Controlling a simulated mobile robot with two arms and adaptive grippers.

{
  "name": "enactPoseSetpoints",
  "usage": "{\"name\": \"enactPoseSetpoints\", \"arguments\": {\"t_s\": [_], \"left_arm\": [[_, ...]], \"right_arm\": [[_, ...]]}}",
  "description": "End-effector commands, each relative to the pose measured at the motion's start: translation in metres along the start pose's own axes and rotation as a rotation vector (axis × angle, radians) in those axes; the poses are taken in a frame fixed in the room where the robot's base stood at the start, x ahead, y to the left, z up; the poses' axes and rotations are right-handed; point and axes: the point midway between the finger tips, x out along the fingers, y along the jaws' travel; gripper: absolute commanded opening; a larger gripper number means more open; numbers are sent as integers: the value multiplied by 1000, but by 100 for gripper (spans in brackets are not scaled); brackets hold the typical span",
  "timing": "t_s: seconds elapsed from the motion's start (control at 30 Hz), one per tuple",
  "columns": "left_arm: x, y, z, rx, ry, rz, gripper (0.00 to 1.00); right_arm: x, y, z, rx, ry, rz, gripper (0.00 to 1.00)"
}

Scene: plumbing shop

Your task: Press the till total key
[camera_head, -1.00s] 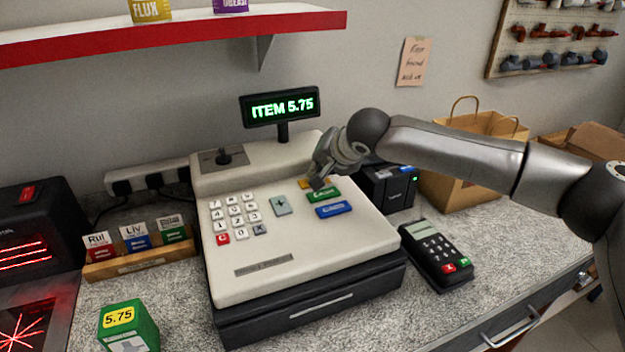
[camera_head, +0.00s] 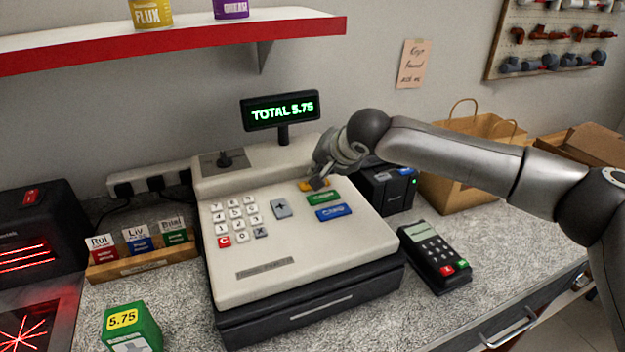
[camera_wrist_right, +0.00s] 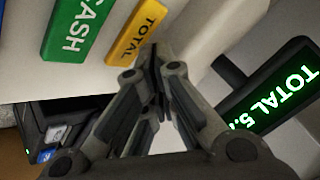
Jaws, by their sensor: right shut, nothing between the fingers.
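The cream till (camera_head: 300,245) stands on the speckled counter. Its yellow TOTAL key (camera_head: 305,186) is partly hidden by my right gripper (camera_head: 318,184) in the head view. The key shows clearly in the right wrist view (camera_wrist_right: 135,32), beside the green CASH key (camera_wrist_right: 72,30). My right gripper is shut and empty, its fingertips (camera_wrist_right: 154,55) right by the TOTAL key's edge; I cannot tell whether they touch it. The till display (camera_head: 280,109) reads TOTAL 5.75, also seen in part in the right wrist view (camera_wrist_right: 285,95). My left gripper is not in view.
A card reader (camera_head: 435,255) lies right of the till, with a black box (camera_head: 388,188) and paper bag (camera_head: 465,165) behind. A name-card holder (camera_head: 140,262) and a green 5.75 box (camera_head: 130,328) are at left. A red-edged shelf (camera_head: 170,48) hangs above.

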Motion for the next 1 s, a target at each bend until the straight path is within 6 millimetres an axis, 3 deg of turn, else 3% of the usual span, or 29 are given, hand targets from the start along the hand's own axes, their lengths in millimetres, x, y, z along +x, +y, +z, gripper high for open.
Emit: {"name": "enactPoseSetpoints", "arguments": {"t_s": [0.17, 0.7, 1.0], "left_arm": [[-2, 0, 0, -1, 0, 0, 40], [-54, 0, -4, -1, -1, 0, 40], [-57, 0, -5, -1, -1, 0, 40]], "right_arm": [[-1, -1, -1, 1, 0, 0, 0], [-38, -28, -28, 2, -1, -1, 0], [-41, -30, -30, 1, -1, 0, 0]]}}
